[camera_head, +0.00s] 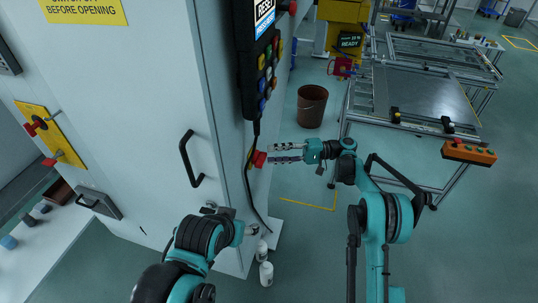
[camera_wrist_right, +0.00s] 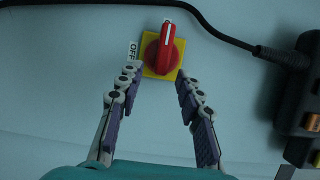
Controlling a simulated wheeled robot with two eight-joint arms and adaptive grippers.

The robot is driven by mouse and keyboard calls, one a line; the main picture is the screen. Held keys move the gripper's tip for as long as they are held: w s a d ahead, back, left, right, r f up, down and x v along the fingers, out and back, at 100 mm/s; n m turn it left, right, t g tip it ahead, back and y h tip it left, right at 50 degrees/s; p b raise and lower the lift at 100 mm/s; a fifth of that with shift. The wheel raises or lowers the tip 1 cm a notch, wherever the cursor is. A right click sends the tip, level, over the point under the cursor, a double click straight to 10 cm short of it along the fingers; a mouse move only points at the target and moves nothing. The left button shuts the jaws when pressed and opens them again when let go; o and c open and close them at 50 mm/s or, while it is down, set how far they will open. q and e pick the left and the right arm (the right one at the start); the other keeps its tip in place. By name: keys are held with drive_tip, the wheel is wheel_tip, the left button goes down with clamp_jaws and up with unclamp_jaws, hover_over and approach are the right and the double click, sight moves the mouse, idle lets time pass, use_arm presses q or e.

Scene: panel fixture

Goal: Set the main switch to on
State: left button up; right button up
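The main switch is a red rotary knob (camera_wrist_right: 164,52) on a yellow plate (camera_wrist_right: 148,70), on the pale cabinet wall. Its white pointer line points up, slightly right, to a small label mostly hidden behind the knob. An "OFF" label (camera_wrist_right: 133,50) is left of the plate. In the head view the red knob (camera_head: 259,158) sticks out of the cabinet's side. My right gripper (camera_wrist_right: 156,80) is open, its fingers either side of the knob's lower end with nothing gripped. It also shows in the head view (camera_head: 270,153). My left gripper (camera_head: 250,229) is low by the cabinet; its fingers are unclear.
A black pendant with coloured buttons (camera_head: 265,75) hangs above the knob, its cable (camera_head: 247,185) running down close by. A black door handle (camera_head: 190,158) is on the cabinet front. White bottles (camera_head: 266,273) stand below. A brown bucket (camera_head: 312,106) and metal frame table (camera_head: 425,95) stand beyond.

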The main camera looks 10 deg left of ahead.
drive_tip(key=v, duration=0.9)
drive_tip(key=shift+d, duration=0.1)
drive_tip(key=s+d+r+m+t+h, duration=0.5)
drive_tip(key=s+r+t+h, duration=0.25)
drive_tip(key=s+r, duration=0.2)
drive_tip(key=s+d+f+t+h, duration=0.3)
drive_tip(key=s+d+h, duration=0.1)
drive_tip(key=s+d, duration=0.5)
drive_tip(key=s+d+f+n+t+h, duration=0.1)
drive_tip(key=s+d+f+t+h, duration=0.2)
drive_tip(key=s+d, duration=0.6)
drive_tip(key=s+f+h, duration=0.1)
drive_tip(key=s+h, duration=0.1)
drive_tip(key=s, duration=0.3)
drive_tip(key=shift+d+f, duration=0.3)
drive_tip(key=shift+d, duration=0.1)
